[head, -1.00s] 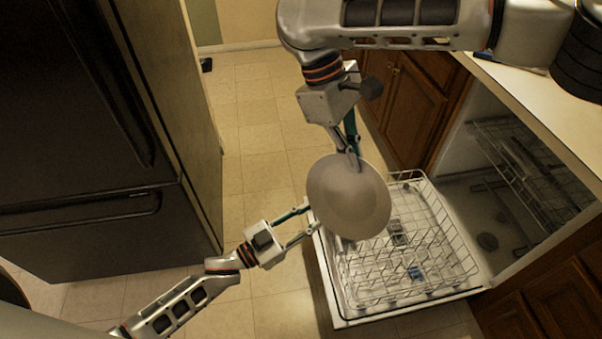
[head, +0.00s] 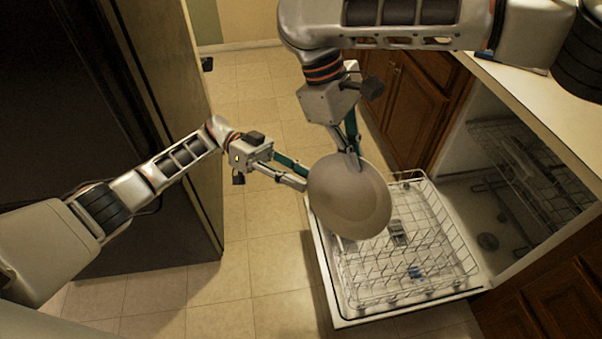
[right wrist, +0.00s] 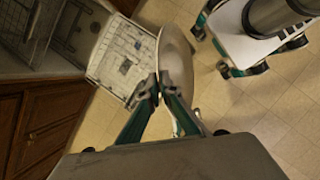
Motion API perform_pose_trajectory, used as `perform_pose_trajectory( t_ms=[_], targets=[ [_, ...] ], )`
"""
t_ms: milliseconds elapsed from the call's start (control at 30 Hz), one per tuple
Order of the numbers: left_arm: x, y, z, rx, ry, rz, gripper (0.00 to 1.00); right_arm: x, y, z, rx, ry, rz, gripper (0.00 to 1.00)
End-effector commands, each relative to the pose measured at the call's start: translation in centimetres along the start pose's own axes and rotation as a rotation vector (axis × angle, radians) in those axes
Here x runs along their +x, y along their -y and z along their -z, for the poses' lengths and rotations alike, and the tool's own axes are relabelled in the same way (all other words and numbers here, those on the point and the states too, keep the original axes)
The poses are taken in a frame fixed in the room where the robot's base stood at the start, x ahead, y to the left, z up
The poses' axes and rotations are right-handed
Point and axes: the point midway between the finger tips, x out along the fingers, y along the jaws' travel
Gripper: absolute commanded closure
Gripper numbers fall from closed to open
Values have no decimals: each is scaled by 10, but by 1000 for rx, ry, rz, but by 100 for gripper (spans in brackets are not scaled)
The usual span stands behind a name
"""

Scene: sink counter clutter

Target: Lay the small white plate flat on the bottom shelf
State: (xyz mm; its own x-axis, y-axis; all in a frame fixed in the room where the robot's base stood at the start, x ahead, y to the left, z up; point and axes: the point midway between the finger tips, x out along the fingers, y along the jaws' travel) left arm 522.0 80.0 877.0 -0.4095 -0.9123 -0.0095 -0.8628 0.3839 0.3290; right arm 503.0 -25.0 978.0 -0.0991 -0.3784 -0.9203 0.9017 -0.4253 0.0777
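The small white plate (head: 350,200) hangs over the left side of the dishwasher's lower rack (head: 440,255), the bottom shelf. It is steeply tilted and looks greyish in this light. My right gripper (head: 353,158) is shut on its upper rim; the right wrist view shows the plate (right wrist: 176,60) nearly edge-on at the fingertips (right wrist: 156,88).
The rack sits on the lowered dishwasher door (head: 335,300). An upper rack (head: 530,165) is inside the dishwasher at right. Wooden cabinets (head: 410,105) and a counter (head: 560,110) border it. A dark fridge (head: 60,130) stands at left, with clear tiled floor between.

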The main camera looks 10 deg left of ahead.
Motion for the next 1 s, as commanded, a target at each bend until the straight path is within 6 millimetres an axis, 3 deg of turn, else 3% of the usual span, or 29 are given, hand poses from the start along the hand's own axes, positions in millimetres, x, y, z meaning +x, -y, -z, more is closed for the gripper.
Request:
perform_pose_trajectory(
  t_ms=[267, 700, 1000],
  targets=[
    [24, -3, 8, -17, -4, -22, 73, 0, 0, 0, 0, 0, 0, 100],
    [98, -5, 10, -13, -7, -19, 73, 0, 0, 0, 0, -1, 0, 100],
    [121, -4, 9, -15, -6, -16, 73, 0, 0, 0, 0, -1, 0, 100]
  ],
)
